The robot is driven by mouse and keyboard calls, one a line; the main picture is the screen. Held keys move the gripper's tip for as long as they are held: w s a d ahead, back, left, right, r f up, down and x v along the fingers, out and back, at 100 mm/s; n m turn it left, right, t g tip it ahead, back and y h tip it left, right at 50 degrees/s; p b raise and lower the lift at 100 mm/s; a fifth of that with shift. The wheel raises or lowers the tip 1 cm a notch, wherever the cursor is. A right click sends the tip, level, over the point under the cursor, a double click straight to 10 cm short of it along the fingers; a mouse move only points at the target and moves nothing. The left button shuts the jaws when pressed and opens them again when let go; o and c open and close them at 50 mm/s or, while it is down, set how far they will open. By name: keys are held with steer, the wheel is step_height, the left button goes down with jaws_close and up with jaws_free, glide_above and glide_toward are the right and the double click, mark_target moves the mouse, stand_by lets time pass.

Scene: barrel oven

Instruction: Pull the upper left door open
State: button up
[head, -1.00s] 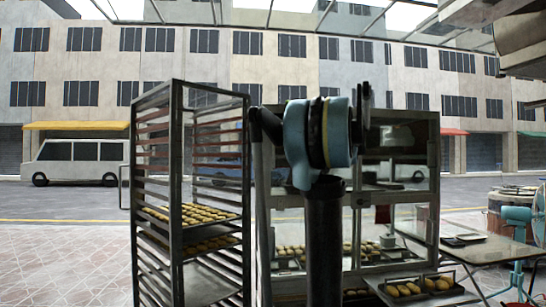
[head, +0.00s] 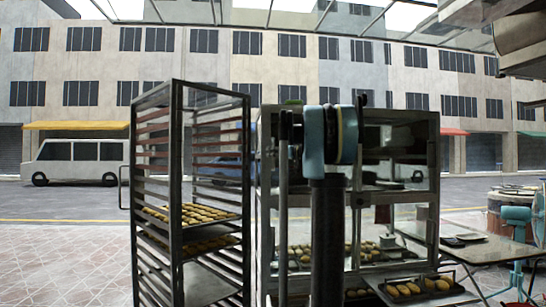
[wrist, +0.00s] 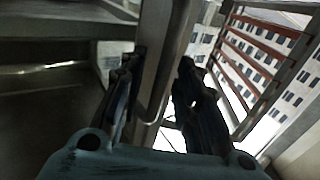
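The glass-sided metal cabinet (head: 434,165) stands right of centre in the head view. My arm blocks much of its upper left part, so I cannot tell there how far the upper left door is open. In the wrist view, a slanting metal frame bar (wrist: 165,75) lies between the two fingers of my gripper (wrist: 162,62). The fingers are spread apart on either side of it. I cannot tell if either finger touches it. The cabinet's dark interior (wrist: 55,65) seems to lie left of the bar. My gripper is hidden in the head view.
A tall tray rack (head: 176,200) with pastries stands close on the cabinet's left. A pastry tray (head: 420,288) sticks out low at the front right. A table (head: 495,250) and a teal fan (head: 517,215) stand further right. The paving at far left is clear.

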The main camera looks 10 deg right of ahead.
steer(key=shift+w+a, duration=0.25)
steer(key=shift+w, duration=0.05)
steer(key=shift+c, duration=0.2)
jaws_close()
